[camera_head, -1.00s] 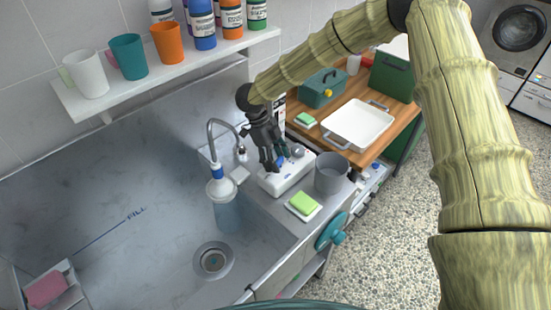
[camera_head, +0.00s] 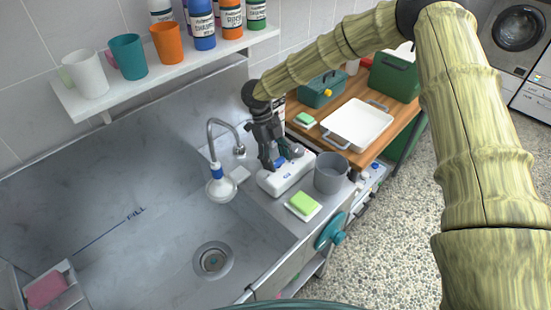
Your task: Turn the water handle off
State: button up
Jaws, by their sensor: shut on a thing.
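The water tap unit is a white box (camera_head: 287,178) on the counter right of the sink. A small blue handle (camera_head: 281,162) shows on its top, partly hidden by my fingers. A grey curved spout (camera_head: 213,132) with a white, blue-collared head (camera_head: 220,188) hangs over the sink, and no water shows below it. My gripper (camera_head: 279,158) points down from above and is shut on the blue handle. The exact finger contact is too small to see clearly.
The grey sink (camera_head: 110,255) has a drain (camera_head: 213,261). A grey bucket (camera_head: 331,173) and a green sponge (camera_head: 304,202) on a white dish stand close right of the box. A shelf (camera_head: 100,105) of cups and bottles is above. A white tray (camera_head: 358,127) lies on the wooden table behind.

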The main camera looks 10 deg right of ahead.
jog(key=o, duration=1)
jog(key=shift+s+r, duration=0.1)
jog(key=shift+v, duration=3.7)
